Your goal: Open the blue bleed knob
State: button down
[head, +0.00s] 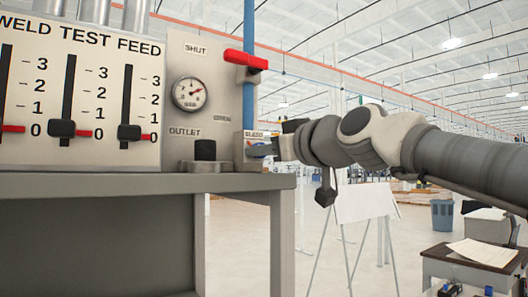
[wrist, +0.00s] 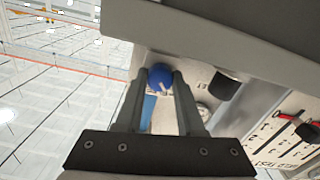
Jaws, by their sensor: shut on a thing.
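The blue bleed knob (wrist: 159,77) is round with a light mark on its face. It sits on the light panel, between the two fingertips of my gripper (wrist: 164,80) in the wrist view. The fingers are closed against its sides. In the head view my gripper (head: 264,149) reaches in from the right at the panel's lower right edge, just under a small label (head: 255,134). There the fingers and the panel edge hide most of the knob.
A red lever (head: 244,60) crosses the blue pipe (head: 249,103) above the knob. A round gauge (head: 189,93) and a black outlet cap (head: 205,150) are to the left, with sliders (head: 62,128) further left. The grey bench (head: 130,184) lies below. An easel board (head: 366,202) stands behind my arm.

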jog(key=m+b, duration=0.1)
jog(key=m, duration=0.3)
jog(key=shift+f, duration=0.1)
jog(key=m+b, duration=0.1)
jog(key=m, duration=0.3)
jog(key=shift+m, duration=0.4)
jog(key=m, duration=0.4)
jog(key=shift+m, duration=2)
jog(key=c, duration=0.5)
grip_release()
